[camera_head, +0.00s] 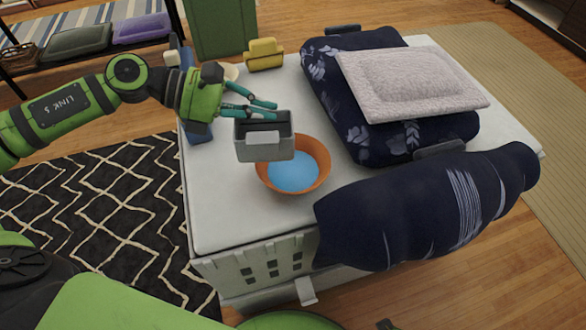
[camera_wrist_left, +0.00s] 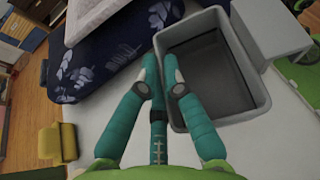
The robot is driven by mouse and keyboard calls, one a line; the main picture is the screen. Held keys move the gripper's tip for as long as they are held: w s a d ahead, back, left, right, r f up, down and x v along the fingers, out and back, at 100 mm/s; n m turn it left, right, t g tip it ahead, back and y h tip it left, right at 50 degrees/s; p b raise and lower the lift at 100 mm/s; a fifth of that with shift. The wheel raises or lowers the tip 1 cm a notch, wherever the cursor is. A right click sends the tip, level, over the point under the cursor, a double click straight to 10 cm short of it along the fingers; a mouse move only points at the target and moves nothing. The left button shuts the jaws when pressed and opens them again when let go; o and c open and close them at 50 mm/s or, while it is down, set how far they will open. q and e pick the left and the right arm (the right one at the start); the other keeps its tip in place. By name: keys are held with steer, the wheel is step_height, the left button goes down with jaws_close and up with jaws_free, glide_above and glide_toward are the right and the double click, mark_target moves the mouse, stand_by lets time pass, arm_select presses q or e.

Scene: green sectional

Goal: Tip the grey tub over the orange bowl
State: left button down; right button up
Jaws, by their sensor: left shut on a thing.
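The grey tub (camera_head: 264,152) is upright in my left gripper (camera_head: 268,109), which is shut on its rim at the back. In the left wrist view, the fingers (camera_wrist_left: 162,80) pinch the left wall of the tub (camera_wrist_left: 254,104). Its inside looks dark, and I make out no contents. The orange bowl (camera_head: 319,152) stands on the white surface with a light blue area inside it. The tub overlaps the bowl's back-left rim in the head view; its exact height above the bowl is unclear. The bowl is not visible in the wrist view. My right gripper is out of view.
The white top (camera_head: 222,205) bears a dark blue floral cushion (camera_head: 345,100) with a pale pillow (camera_head: 410,84) on it. A dark blue roll (camera_head: 420,210) lies close right of the bowl. A yellow object (camera_head: 263,55) stands at the back. Free room lies left of the bowl.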

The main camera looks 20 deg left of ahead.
arm_select(q)
step_height(320, 180, up, 4)
steer(key=shift+p, duration=1.2)
